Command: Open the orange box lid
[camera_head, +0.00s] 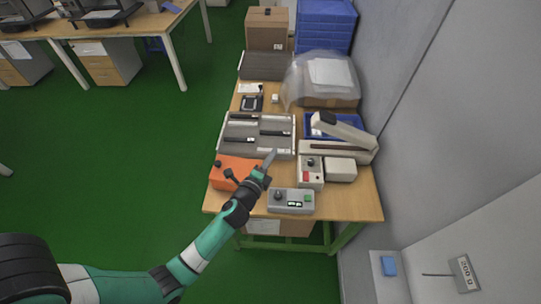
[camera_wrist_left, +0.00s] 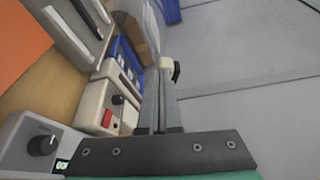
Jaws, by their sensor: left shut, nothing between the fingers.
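The orange box (camera_head: 228,172) sits at the front left of the wooden table, with a dark knob or latch on it. Part of its right side is hidden behind my left gripper. An orange surface also shows at the upper left of the left wrist view (camera_wrist_left: 22,35). My left gripper (camera_head: 271,156) is shut and empty, above the table just right of the orange box, its fingers pointing to the back. Its closed fingers show in the left wrist view (camera_wrist_left: 160,100). I cannot tell whether it touches the box. My right gripper is not in view.
A grey control box (camera_head: 291,200) is at the table's front edge. A beige device (camera_head: 310,172) with a red switch stands to the right. A grey panel with black handles (camera_head: 258,134) lies behind the orange box. A grey wall (camera_head: 420,120) borders the right side.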

